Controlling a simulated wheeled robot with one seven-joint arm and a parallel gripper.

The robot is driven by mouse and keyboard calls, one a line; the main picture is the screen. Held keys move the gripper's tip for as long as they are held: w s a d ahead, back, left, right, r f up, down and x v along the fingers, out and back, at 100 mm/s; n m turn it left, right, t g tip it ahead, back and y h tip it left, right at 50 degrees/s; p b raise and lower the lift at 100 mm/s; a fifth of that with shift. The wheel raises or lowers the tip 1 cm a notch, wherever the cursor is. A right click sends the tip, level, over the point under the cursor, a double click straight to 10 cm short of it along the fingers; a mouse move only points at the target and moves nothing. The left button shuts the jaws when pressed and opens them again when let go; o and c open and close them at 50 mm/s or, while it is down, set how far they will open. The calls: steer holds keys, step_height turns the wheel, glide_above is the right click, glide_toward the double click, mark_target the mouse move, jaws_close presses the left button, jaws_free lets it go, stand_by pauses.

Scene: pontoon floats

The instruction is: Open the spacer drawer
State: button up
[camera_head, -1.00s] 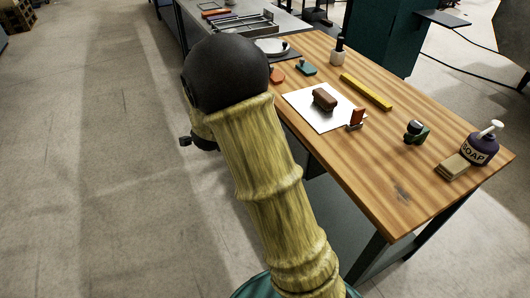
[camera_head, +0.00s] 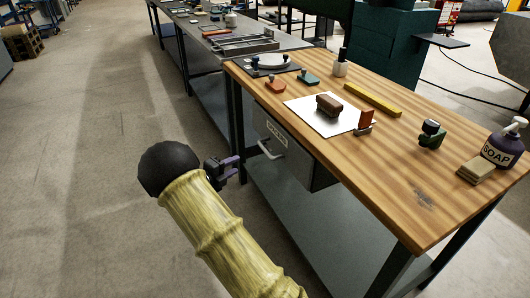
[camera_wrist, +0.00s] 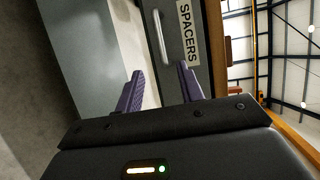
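The spacer drawer (camera_head: 292,150) is a grey box front under the wooden table, with a white label and a pale bar handle (camera_head: 270,151). It looks shut. In the wrist view the drawer front (camera_wrist: 184,55) carries a label reading SPACERS, and the handle (camera_wrist: 160,37) lies ahead, between the lines of my fingers. My gripper (camera_head: 230,166) is left of the handle in the head view, apart from it. Its two purple fingers (camera_wrist: 161,88) are spread with nothing between them.
The wooden table (camera_head: 400,190) stands over the drawer, with a grey lower shelf (camera_head: 320,230) below. On top are a white sheet (camera_head: 310,117), a brown block, stamps and a soap bottle (camera_head: 504,145). The floor at left is clear.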

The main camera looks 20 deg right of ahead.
mark_target(265, 148)
steer(key=b+x, duration=0.2)
steer(key=x, duration=1.5)
steer(key=shift+d+f, duration=0.15)
steer(key=shift+d, duration=0.05)
jaws_close()
